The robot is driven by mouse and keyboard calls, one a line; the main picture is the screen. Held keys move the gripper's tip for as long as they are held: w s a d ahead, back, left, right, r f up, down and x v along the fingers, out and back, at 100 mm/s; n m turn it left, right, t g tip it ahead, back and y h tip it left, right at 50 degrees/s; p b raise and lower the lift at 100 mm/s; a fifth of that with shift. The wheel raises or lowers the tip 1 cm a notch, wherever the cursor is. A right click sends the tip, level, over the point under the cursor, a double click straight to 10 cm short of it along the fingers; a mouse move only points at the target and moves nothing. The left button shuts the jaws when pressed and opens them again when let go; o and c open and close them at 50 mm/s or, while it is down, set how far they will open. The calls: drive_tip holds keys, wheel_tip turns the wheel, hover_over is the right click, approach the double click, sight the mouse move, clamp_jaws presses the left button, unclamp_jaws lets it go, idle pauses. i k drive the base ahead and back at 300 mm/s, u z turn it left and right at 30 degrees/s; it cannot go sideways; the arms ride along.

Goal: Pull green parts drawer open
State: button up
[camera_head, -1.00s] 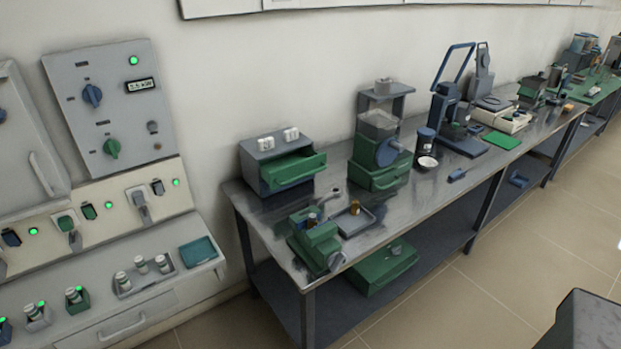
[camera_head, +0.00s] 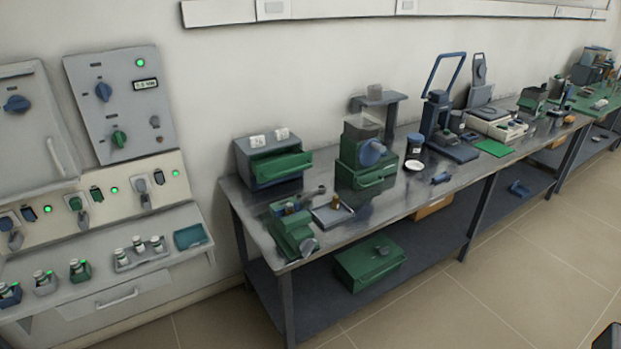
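A small grey cabinet (camera_head: 243,160) stands at the left end of the steel workbench, against the wall. Its green drawer (camera_head: 281,167) sticks out at the front, partly open, with a blue drawer front below it. A second green drawer (camera_head: 374,179) forms the base of the machine with a blue wheel, further right, and looks shut. My gripper is not in view. Only a dark piece, which may be part of my own body, shows at the bottom right corner, away from the bench.
The steel workbench (camera_head: 405,205) carries a green vise (camera_head: 292,232), a small tray (camera_head: 333,214) and several instruments. A green box (camera_head: 368,264) sits on the lower shelf. A furnace panel (camera_head: 122,105) stands at the left. The tiled floor (camera_head: 480,290) before the bench is clear.

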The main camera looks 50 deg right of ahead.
sight(274, 164)
drive_tip(key=z, duration=0.55)
drive_tip(key=k, duration=0.1)
drive_tip(key=u, duration=1)
drive_tip(key=i, duration=1)
drive_tip(key=u, duration=0.05)
